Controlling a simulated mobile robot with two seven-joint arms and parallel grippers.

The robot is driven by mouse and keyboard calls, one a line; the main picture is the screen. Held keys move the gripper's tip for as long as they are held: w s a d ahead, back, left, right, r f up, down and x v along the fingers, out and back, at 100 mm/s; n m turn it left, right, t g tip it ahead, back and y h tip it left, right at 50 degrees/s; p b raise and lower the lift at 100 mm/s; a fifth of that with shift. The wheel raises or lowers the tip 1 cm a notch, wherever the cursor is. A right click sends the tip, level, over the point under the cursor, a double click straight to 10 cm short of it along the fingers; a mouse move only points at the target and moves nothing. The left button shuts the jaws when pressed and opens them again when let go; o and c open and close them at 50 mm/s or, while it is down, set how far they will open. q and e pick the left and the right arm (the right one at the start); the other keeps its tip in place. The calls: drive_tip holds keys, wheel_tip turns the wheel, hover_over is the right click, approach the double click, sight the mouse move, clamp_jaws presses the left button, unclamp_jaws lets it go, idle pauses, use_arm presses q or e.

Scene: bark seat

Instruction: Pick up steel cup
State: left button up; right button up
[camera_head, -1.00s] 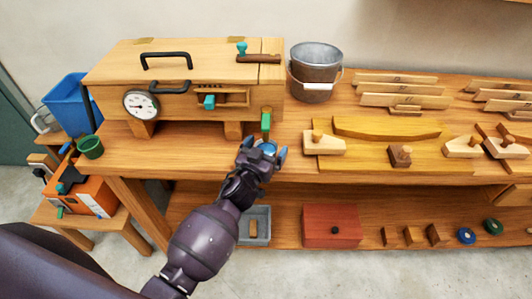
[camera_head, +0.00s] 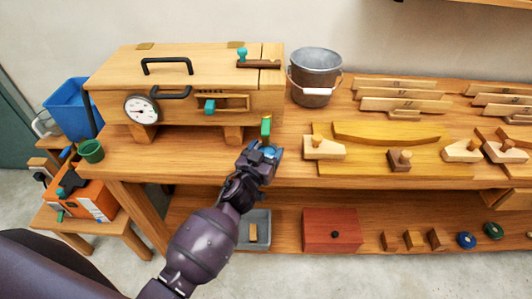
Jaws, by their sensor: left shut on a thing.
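My left gripper (camera_head: 266,153) is at the front edge of the upper bench shelf, just below a green-handled part of the wooden box. It is shut on a small round thing with a bluish top (camera_head: 269,152), which I take to be the steel cup. The fingers and wrist hide most of it, so its material and shape are not clear. I cannot tell whether it still touches the shelf. My right gripper is not in view.
The wooden box with a dial (camera_head: 142,109) stands behind the gripper. A metal bucket (camera_head: 315,75) is at its right. Wooden planes (camera_head: 324,148) lie on the bench (camera_head: 290,170) further right. A grey tray (camera_head: 262,222) and red box (camera_head: 331,231) are on the lower shelf.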

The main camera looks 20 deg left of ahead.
use_arm(q)
drive_tip(key=s+a, duration=0.2)
drive_tip(key=s, duration=1.6)
drive_tip(key=shift+r, duration=0.4)
drive_tip(key=shift+w, duration=0.1)
